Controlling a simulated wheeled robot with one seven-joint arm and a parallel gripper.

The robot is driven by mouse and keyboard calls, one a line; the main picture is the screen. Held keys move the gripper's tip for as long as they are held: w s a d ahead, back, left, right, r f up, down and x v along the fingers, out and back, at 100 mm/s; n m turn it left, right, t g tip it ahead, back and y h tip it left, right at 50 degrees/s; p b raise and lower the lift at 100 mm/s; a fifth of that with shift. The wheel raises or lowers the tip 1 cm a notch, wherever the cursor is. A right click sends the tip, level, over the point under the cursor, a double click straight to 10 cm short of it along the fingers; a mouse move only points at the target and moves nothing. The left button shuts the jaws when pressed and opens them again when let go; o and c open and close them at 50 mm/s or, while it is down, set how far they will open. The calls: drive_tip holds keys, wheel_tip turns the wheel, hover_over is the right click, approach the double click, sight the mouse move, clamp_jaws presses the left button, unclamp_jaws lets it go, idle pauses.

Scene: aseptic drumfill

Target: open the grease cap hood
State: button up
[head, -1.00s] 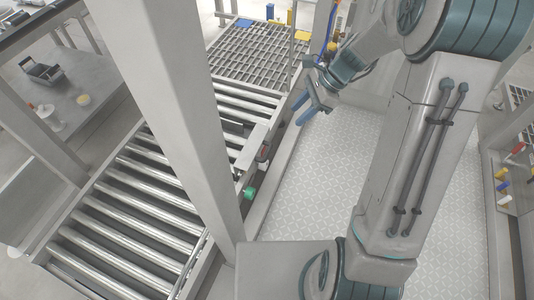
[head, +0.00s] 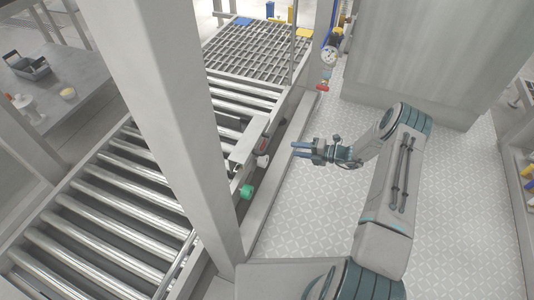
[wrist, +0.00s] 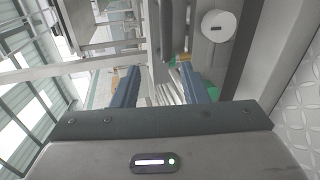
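No part can be surely told as the grease cap hood. On the conveyor's right side, a light grey box-like cover (head: 250,143) sits above a pale round knob (head: 263,161) and a green knob (head: 246,191). My gripper (head: 294,150) points left toward these parts, apart from them across a short gap. In the wrist view my gripper (wrist: 158,72) is open, its two blue fingers spread with nothing held. A white round cap (wrist: 217,26) with a dark slot shows beyond the right finger. A grey vertical bar (wrist: 166,30) shows beyond the gap between the fingers.
The roller conveyor (head: 110,215) and a grating (head: 258,52) lie to the left. A grey post (head: 165,110) stands in front of the conveyor. A gauge (head: 329,56) and red valve handle (head: 323,88) are at the back. The patterned floor (head: 460,200) at right is clear.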

sight(267, 145)
drive_tip(key=shift+m, duration=0.4)
drive_tip(key=b+x, duration=0.1)
drive_tip(key=x, duration=0.3)
drive_tip(key=b+x, duration=0.2)
drive_tip(key=x, duration=0.3)
drive_tip(key=f+b+x, duration=0.1)
drive_tip(key=b+x, duration=0.1)
drive_tip(key=x, duration=0.3)
drive_tip(key=shift+w+d, duration=0.15)
drive_tip(key=shift+d, duration=0.05)
clamp_jaws()
